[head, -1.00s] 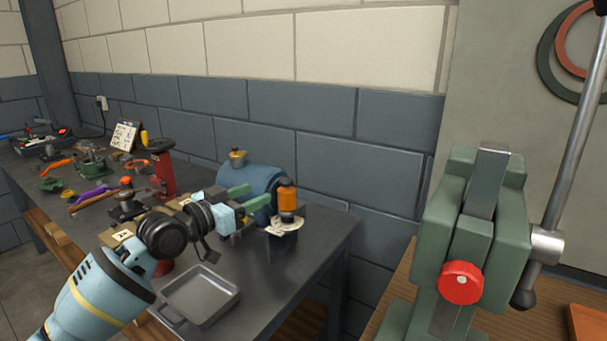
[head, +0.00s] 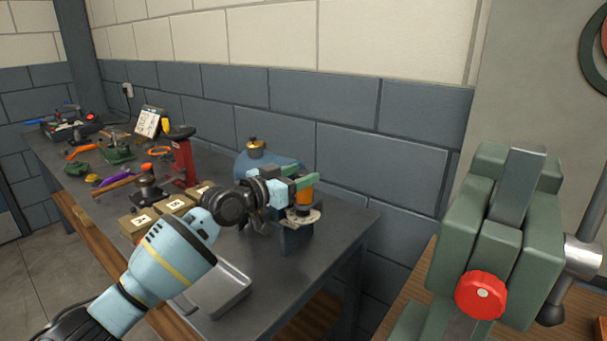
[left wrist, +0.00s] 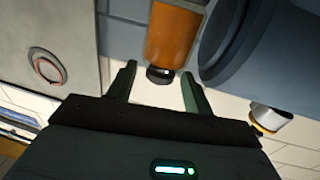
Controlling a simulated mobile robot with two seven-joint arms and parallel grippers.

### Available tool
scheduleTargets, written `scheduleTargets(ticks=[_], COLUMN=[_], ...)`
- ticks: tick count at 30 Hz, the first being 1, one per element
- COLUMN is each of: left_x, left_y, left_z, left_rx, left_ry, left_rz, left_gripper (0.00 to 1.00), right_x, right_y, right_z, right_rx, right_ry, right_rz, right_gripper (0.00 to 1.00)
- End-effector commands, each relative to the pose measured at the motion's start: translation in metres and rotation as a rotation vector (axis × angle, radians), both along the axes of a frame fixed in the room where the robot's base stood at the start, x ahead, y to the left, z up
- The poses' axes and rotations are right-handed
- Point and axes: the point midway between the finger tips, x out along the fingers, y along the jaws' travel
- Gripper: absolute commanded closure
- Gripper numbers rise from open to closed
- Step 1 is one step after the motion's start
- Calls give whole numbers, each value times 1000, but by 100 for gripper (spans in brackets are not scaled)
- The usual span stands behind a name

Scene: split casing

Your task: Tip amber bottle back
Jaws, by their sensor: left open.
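The amber bottle (head: 304,196) stands upright on a small dark stand with a pale plate at the right end of the far bench. My left gripper (head: 311,176) is open, and its green fingers overlap the bottle's upper part in the head view, hiding its cap. In the left wrist view, which is upside down, the amber bottle (left wrist: 172,32) has its dark cap lined up between the two fingertips, with its body above. The fingers are not closed on it; I cannot tell how far they reach around it. My right gripper is out of view.
A blue tank (head: 262,163) with a brass pot (head: 256,148) on it is close behind and left of the bottle. A grey tray (head: 222,290) and several boxes (head: 172,204) lie nearer. A green press (head: 490,235) with a red knob stands at right.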

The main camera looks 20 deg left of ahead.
Motion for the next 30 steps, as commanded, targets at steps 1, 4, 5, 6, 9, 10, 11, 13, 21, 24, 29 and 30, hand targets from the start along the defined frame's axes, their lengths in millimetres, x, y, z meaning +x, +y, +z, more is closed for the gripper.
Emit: scheduleTargets(ticks=[1, 4, 5, 6, 9, 10, 11, 13, 21, 24, 29, 30], left_x=[5, 10, 11, 12, 14, 14, 14, 14, 14, 13, 13, 13], left_y=[-3, -6, -7, -7, -8, -8, -8, -8, -8, -8, -8, -8], left_z=[-1, -1, -1, -1, -1, 0, 0, 0, -1, -1, -1, -1], left_rx=[0, 2, 2, 2, 1, 1, 1, 1, 1, 2, 2, 2], left_ry=[1, 1, 1, 1, 0, 0, 0, 0, 0, 1, 1, 1], left_rz=[-1, -1, 0, 0, -1, -1, -1, -1, 0, 0, 0, 0], left_gripper=[49, 49, 49, 49, 49, 49, 49, 49, 74, 87, 100, 100], right_x=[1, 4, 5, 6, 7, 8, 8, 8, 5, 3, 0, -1], right_y=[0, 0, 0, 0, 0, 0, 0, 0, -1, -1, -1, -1], right_z=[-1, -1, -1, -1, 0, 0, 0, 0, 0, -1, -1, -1], right_rx=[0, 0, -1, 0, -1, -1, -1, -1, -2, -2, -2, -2], right_ry=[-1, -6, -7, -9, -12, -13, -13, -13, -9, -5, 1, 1], right_rz=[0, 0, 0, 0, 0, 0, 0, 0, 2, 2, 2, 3], right_gripper=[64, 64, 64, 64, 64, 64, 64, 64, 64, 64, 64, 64])
